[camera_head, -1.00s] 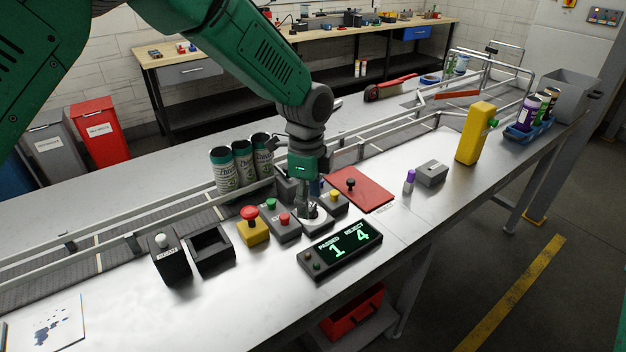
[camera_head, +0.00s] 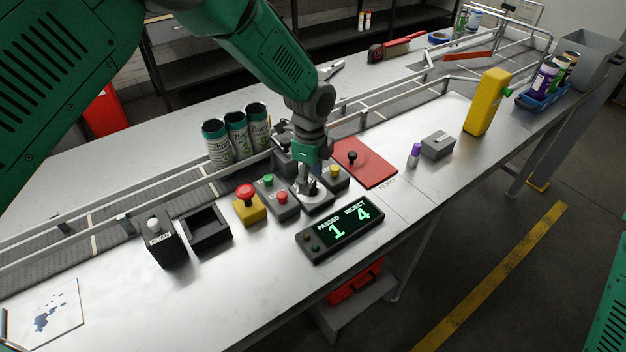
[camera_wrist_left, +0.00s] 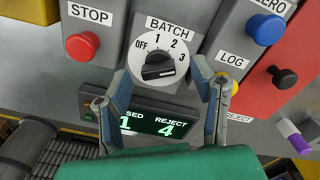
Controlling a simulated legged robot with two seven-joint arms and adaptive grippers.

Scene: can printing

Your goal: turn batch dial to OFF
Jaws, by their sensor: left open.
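The batch dial is a white round plate with a black knob (camera_wrist_left: 159,67), marked OFF, 1, 2 and 3 in the left wrist view. Its knob bar lies roughly sideways; I cannot tell surely which mark it points to. My left gripper (camera_wrist_left: 162,76) is open, with one finger on each side of the dial and the knob between the tips. No grip on the knob shows. In the head view the left gripper (camera_head: 309,184) points down over the dial box (camera_head: 317,203) and partly hides it. My right gripper is not in view.
Close around the dial are the box with green and red buttons (camera_head: 276,198), the yellow-button box (camera_head: 335,178) and the counter display (camera_head: 339,230) reading passed 1, reject 4. A red emergency button (camera_head: 247,193) stands further left. Three cans (camera_head: 236,133) stand behind.

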